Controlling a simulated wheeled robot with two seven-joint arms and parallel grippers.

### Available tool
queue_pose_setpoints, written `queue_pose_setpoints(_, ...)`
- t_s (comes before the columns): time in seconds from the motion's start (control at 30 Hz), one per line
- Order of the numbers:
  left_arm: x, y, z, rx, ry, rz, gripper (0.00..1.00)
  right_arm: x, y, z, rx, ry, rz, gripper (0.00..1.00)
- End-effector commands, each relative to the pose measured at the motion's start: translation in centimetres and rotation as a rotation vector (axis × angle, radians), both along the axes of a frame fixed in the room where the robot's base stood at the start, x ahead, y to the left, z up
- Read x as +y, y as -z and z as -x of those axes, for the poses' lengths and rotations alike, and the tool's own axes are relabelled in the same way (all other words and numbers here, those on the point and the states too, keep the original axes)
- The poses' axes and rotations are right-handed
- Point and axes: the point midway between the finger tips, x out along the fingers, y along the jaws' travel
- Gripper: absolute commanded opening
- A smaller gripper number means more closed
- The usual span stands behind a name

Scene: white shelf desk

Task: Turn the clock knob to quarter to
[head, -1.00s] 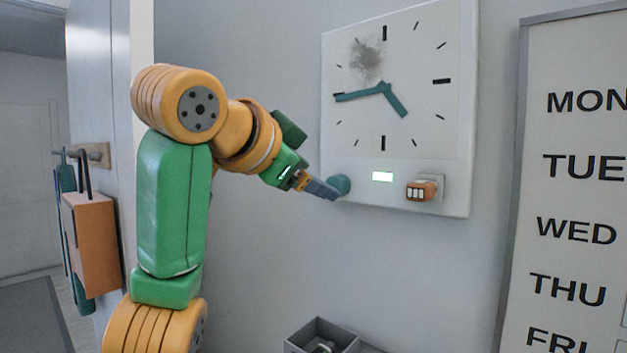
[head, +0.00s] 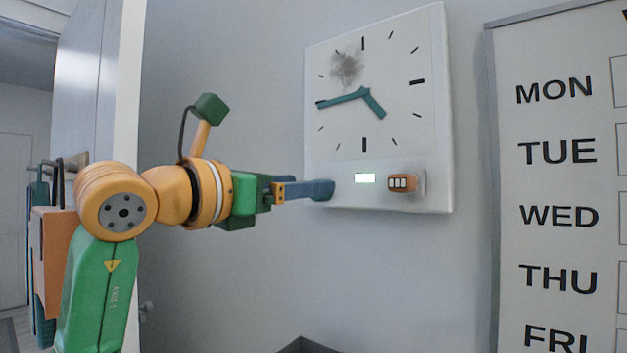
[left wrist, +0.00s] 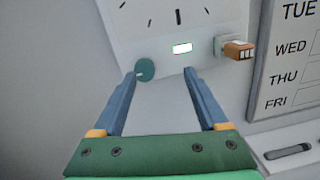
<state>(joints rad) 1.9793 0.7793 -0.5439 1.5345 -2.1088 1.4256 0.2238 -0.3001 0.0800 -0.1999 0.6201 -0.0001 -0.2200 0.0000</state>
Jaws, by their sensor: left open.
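The white clock (head: 388,60) hangs on the wall. Its long teal hand (head: 340,100) points left along the quarter-to mark, and its short hand (head: 374,103) points down and right. The round teal clock knob (left wrist: 145,69) is at the clock's lower left in the left wrist view; in the head view my fingers hide most or all of it. My left gripper (head: 322,189) is open in front of the clock's lower left corner. In the left wrist view its fingers (left wrist: 160,74) are wide apart, with the knob beside the left fingertip. I cannot tell whether they touch.
A weekday board (head: 560,120) hangs to the right. An orange bag (head: 50,240) hangs at the left. The wall below the clock is clear.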

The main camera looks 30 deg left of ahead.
Motion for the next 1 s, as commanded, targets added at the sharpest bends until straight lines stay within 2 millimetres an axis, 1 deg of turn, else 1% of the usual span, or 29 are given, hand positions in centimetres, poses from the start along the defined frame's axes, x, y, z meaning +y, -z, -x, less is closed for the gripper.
queue_pose_setpoints(0.03, 1.2, 0.9, -0.2, 0.033, -0.056, -0.002, 0.76, 0.0, 0.2, 0.0, 0.0, 0.0, 0.0, 0.5)
queue_pose_setpoints(0.1, 2.1, 1.4, -0.7, 0.061, -0.101, -0.002, 0.76, 0.0, -0.1, 0.0, 0.0, 0.0, 0.0, 0.5)
queue_pose_setpoints(0.17, 2.2, 1.3, -1.6, 0.069, -0.111, -0.003, 0.76, 0.0, -0.8, 0.0, 0.0, 0.0, 0.0, 0.5)
queue_pose_setpoints(0.3, 1.9, 1.1, -4.5, 0.071, -0.106, -0.003, 0.76, 0.0, -2.4, 0.0, 0.0, 0.0, 0.0, 0.5)
queue_pose_setpoints(0.43, 1.6, 1.1, -6.6, 0.067, -0.105, -0.004, 0.76, 0.0, -3.4, 0.0, 0.0, 0.0, 0.0, 0.5)
queue_pose_setpoints(0.53, 1.6, 1.3, -7.3, 0.065, -0.106, -0.004, 0.76, 0.0, -3.6, 0.0, 0.0, 0.0, 0.0, 0.5)
queue_pose_setpoints(0.73, 1.5, 1.6, -7.4, 0.063, -0.105, -0.004, 0.76, 0.0, -3.4, 0.0, 0.0, 0.0, 0.0, 0.5)
queue_pose_setpoints(0.77, 1.5, 1.5, -7.4, 0.063, -0.105, -0.004, 0.73, 0.0, -3.4, 0.0, 0.0, 0.0, 0.0, 0.5)
queue_pose_setpoints(0.8, 1.5, 1.5, -7.4, 0.063, -0.105, -0.004, 0.62, 0.0, -3.4, 0.0, 0.0, 0.0, 0.0, 0.5)
queue_pose_setpoints(0.87, 1.5, 1.5, -7.4, 0.063, -0.105, -0.004, 0.46, 0.0, -3.4, 0.0, 0.0, 0.0, 0.0, 0.5)
queue_pose_setpoints(0.9, 1.5, 1.5, -7.4, 0.063, -0.105, -0.004, 0.35, 0.0, -3.4, 0.0, 0.0, 0.0, 0.0, 0.5)
queue_pose_setpoints(0.97, 1.5, 1.5, -7.4, 0.063, -0.105, -0.004, 0.19, 0.0, -3.4, 0.0, 0.0, 0.0, 0.0, 0.5)
queue_pose_setpoints(1.0, 1.5, 1.5, -7.4, 0.063, -0.104, -0.004, 0.08, 0.0, -3.4, 0.0, 0.0, 0.0, 0.0, 0.5)
